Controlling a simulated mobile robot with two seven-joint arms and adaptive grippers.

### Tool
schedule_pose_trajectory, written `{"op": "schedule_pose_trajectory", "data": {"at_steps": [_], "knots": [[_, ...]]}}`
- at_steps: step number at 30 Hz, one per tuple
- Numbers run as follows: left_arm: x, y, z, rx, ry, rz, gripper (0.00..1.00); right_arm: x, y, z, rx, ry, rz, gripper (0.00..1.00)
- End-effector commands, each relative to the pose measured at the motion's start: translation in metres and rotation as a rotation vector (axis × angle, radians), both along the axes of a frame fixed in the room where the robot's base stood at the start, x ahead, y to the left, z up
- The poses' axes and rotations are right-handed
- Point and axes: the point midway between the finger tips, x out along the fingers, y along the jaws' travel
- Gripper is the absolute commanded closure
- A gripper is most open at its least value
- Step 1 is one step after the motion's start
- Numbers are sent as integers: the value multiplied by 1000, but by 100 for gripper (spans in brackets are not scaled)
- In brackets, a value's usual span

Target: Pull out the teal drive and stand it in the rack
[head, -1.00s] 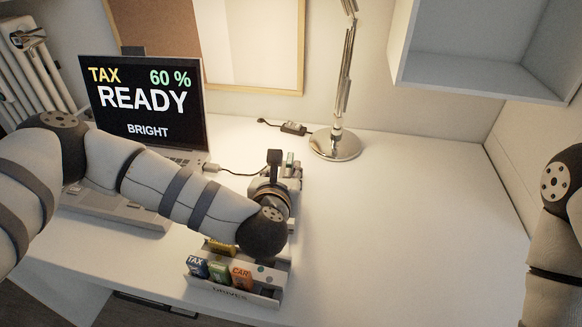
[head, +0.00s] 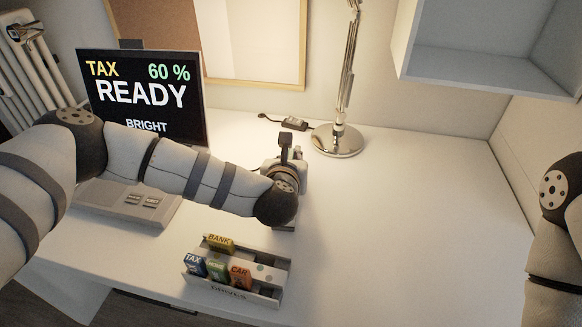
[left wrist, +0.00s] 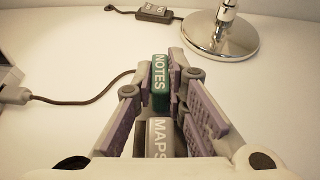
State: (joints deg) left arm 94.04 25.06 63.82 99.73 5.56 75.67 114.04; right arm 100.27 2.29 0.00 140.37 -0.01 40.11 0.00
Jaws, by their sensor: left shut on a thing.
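The teal drive (left wrist: 160,84), lettered NOTES, stands between the fingertips of my left gripper (left wrist: 162,75) in the left wrist view. The gripper is shut on it. A grey drive (left wrist: 158,137) lettered MAPS is just nearer the camera, between the fingers. In the head view my left gripper (head: 287,152) is over the desk behind the rack, and my wrist hides the teal drive. I cannot tell whether the drive is still seated in something. The white rack (head: 232,293) lettered DRIVES stands near the front edge. My right gripper is out of view; only its arm shows.
The rack holds a blue TAX drive (head: 194,264), a green drive (head: 216,268), an orange CAR drive (head: 240,275) and a yellow BANK drive (head: 219,242). A lamp base (head: 337,141) stands behind. The right desk is clear.

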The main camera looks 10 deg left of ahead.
Motion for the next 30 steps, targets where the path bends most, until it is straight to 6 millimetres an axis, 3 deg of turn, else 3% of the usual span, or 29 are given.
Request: {"op": "schedule_pose_trajectory", "data": {"at_steps": [7, 12, 20, 24, 30], "knots": [[0, 0, 6, -1, -1, 0, 100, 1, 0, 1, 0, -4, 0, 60], [0, 0, 39, -1, -9, 0, 100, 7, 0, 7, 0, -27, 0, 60], [-31, -46, 100, -1, -10, -6, 100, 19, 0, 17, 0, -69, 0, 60], [-53, -77, 111, 0, -3, -6, 100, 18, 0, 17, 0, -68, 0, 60], [-73, -105, 123, 1, 1, -3, 100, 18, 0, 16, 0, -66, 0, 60]]}}
